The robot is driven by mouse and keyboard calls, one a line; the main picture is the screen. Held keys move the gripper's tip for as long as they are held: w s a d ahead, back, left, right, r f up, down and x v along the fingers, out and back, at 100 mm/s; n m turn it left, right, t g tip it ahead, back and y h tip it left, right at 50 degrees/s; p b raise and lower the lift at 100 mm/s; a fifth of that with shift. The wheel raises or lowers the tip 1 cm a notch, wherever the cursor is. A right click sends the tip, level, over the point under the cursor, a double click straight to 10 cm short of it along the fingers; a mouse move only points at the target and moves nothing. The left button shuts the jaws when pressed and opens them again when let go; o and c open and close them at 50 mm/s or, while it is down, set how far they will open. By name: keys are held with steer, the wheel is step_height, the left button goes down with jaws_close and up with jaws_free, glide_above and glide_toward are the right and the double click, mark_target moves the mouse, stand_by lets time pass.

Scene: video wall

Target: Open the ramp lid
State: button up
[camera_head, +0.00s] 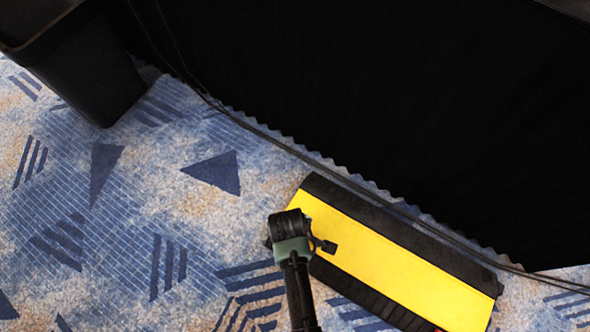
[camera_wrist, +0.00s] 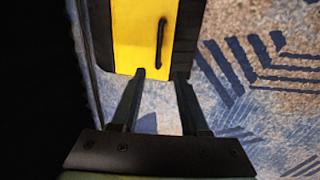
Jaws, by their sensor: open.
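The ramp is a low cable ramp with a yellow lid (camera_head: 385,255) between black sloped sides, lying diagonally on the carpet. In the wrist view, the near end of the yellow lid (camera_wrist: 130,35) shows with a black bar handle (camera_wrist: 161,45) standing on it. My gripper (camera_wrist: 160,74) is open and empty. Its two fingertips are apart, at the lid's near end in the picture, with the handle beyond them. Whether they touch the ramp I cannot tell. In the head view, my wrist covers the ramp's left end and hides the fingers. The lid looks shut.
A black draped wall (camera_head: 400,110) runs behind the ramp, with a dark cable (camera_head: 270,135) along its foot. A black bin (camera_head: 75,65) stands at the upper left. Blue patterned carpet (camera_head: 120,230) is clear to the left.

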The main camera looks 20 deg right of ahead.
steer(key=f+b, duration=0.3)
steer(key=f, duration=0.1)
steer(key=w+d+f+b, duration=0.1)
steer(key=f+b, duration=0.2)
steer(key=f, duration=0.1)
steer(key=d+f+b, duration=0.1)
steer(key=f+b, duration=0.2)
steer(key=f, duration=0.1)
steer(key=shift+w+f, duration=0.15)
steer(key=shift+w, duration=0.1)
jaws_close()
stand_by(1.1)
